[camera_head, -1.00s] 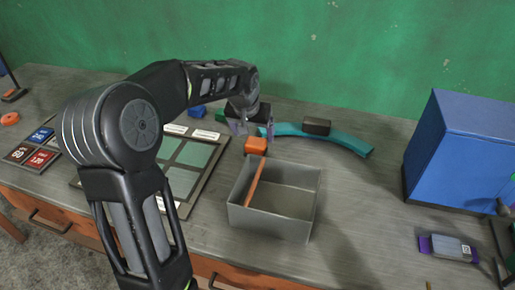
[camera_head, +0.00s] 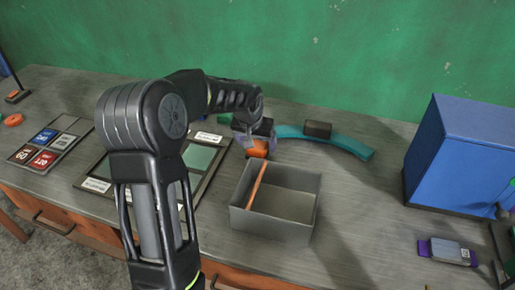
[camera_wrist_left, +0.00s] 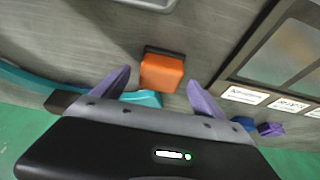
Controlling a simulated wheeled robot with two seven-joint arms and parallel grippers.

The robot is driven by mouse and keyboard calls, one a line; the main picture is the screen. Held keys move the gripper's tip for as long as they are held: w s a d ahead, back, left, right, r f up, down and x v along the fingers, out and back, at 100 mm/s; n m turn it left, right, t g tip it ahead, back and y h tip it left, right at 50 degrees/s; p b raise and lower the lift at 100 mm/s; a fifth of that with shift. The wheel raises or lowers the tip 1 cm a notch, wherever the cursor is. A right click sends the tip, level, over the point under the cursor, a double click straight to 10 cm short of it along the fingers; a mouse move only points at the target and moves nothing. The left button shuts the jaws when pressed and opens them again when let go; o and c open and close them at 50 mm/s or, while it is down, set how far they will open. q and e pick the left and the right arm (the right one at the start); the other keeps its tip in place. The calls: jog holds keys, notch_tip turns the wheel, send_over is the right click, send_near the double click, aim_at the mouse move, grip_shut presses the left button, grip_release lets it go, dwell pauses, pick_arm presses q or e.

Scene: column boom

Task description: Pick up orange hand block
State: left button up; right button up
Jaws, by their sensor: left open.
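The orange hand block (camera_head: 258,149) sits on the grey workbench behind the open bin, with a dark strip along one edge in the left wrist view (camera_wrist_left: 162,72). My left gripper (camera_head: 255,135) is above and just behind it in the head view. In the left wrist view its two purple fingers (camera_wrist_left: 160,88) are spread apart, one on each side of the block, with nothing held between them. I cannot tell whether the fingertips are down level with the block. My right gripper is not clearly in view.
A grey bin (camera_head: 270,228) with an orange divider stands just in front of the block. A teal curved piece (camera_head: 345,142) carrying a dark block (camera_head: 317,129) lies to the right. A panel tray (camera_head: 97,185) lies left; a blue cabinet (camera_head: 460,150) stands right.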

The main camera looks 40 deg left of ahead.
aim_at(258, 144)
pick_arm(q)
jog(key=shift+x, duration=1.15)
jog(key=shift+c, duration=0.4)
jog(key=shift+r, duration=0.1)
jog(key=c, duration=1.3)
jog(key=shift+r, duration=0.1)
notch_tip(258, 144, up, 10)
jog(key=shift+f+b, duration=0.1)
jog(key=shift+b, duration=0.4)
